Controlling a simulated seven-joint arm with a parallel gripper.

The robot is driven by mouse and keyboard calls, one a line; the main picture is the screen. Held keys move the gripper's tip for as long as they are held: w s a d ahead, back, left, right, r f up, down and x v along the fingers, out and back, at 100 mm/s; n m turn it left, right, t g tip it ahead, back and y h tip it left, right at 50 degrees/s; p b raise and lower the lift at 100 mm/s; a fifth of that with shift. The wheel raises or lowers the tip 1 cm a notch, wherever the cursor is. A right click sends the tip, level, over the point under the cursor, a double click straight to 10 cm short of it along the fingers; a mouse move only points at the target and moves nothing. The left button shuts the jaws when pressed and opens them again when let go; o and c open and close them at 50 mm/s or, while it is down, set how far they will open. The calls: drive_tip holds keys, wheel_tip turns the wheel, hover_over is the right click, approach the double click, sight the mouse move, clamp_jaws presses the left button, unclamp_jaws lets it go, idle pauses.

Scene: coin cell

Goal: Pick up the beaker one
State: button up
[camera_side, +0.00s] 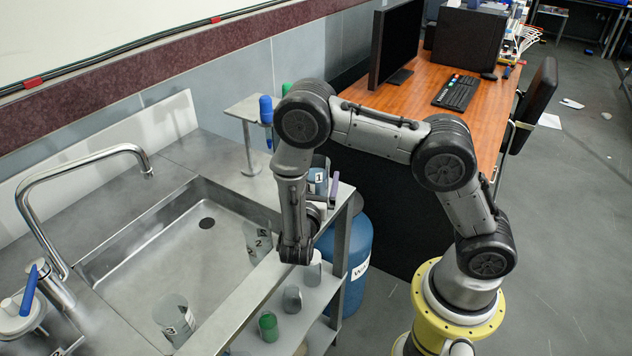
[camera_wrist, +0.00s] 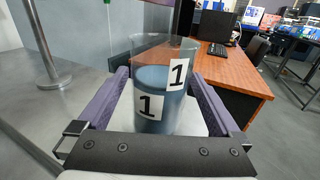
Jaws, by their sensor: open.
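The beaker labelled 1 (camera_wrist: 160,100) is a clear cylinder with blue-grey liquid and two white "1" labels. It stands upright on the counter at the sink's right side, and it shows partly behind my arm in the side view (camera_side: 319,177). My gripper (camera_wrist: 160,82) is open, with one purple finger on each side of the beaker. In the wrist view there seems to be a gap between the beaker and each finger. In the side view my gripper (camera_side: 333,188) is beside the beaker and partly hidden by my wrist.
A beaker labelled 2 (camera_side: 257,243) and one labelled 3 (camera_side: 175,320) are in the sink area (camera_side: 190,250). A metal stand (camera_side: 247,150) with a blue tube (camera_side: 266,110) rises behind the beaker. A wooden desk (camera_side: 430,75) lies beyond. Cups sit on the shelf below.

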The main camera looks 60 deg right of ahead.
drive_tip(key=shift+c, duration=0.3)
clamp_jaws()
drive_tip(key=shift+r, duration=0.2)
drive_tip(key=shift+r, duration=1)
drive_tip(key=s+a+r, duration=0.3)
drive_tip(key=s+r, duration=0.7)
drive_tip(key=s, duration=0.3)
drive_tip(key=shift+a+r, duration=0.25)
drive_tip(key=shift+a, duration=0.15)
